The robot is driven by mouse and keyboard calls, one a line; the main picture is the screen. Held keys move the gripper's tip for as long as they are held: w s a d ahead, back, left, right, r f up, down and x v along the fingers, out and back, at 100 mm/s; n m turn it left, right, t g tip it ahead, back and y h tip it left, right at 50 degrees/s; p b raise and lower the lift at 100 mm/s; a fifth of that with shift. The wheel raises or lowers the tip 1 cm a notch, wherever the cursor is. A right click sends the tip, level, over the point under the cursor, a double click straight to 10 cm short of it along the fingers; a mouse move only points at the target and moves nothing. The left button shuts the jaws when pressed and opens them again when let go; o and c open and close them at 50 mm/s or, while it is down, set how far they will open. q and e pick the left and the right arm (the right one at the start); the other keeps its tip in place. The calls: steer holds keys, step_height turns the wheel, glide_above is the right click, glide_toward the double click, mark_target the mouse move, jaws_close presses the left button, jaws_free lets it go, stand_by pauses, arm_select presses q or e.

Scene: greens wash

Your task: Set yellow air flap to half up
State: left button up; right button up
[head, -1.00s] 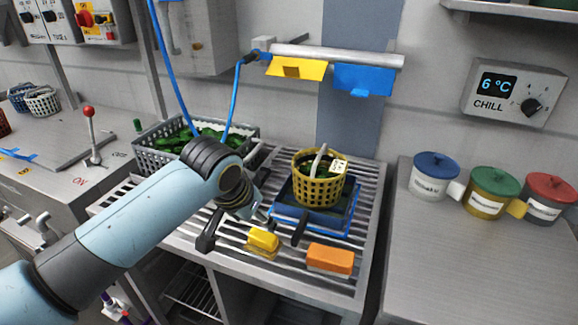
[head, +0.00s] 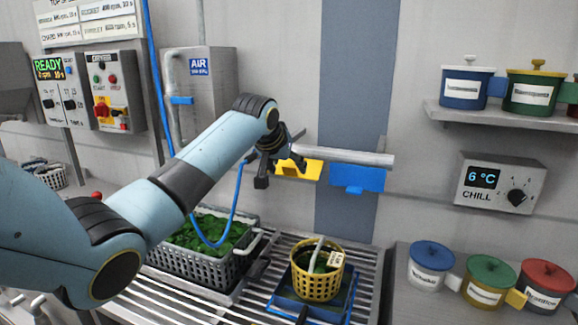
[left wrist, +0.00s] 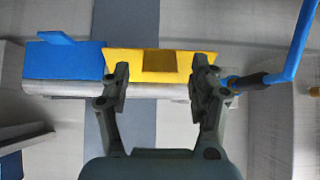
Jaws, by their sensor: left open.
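The yellow air flap (head: 311,169) hangs on a grey horizontal pipe (head: 350,157) on the wall. The left gripper (head: 279,171) is at the flap's left end in the head view, hiding part of it. In the left wrist view the yellow flap (left wrist: 122,62) spans the space between the open fingers (left wrist: 160,82), and its darker tab (left wrist: 159,61) lies between the fingertips. I cannot tell whether the fingers touch it. The blue flap (head: 358,178) is beside it on the same pipe and also shows in the left wrist view (left wrist: 62,62). My right gripper is not in view.
A blue hose (head: 234,205) runs to the pipe's left end, close to my left gripper. Below are a grey crate of greens (head: 205,268) and a yellow basket (head: 318,285) on a slatted rack. A CHILL panel (head: 500,184) is at right.

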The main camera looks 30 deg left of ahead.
arm_select(q)
steer(key=shift+x, duration=1.1)
jaws_close()
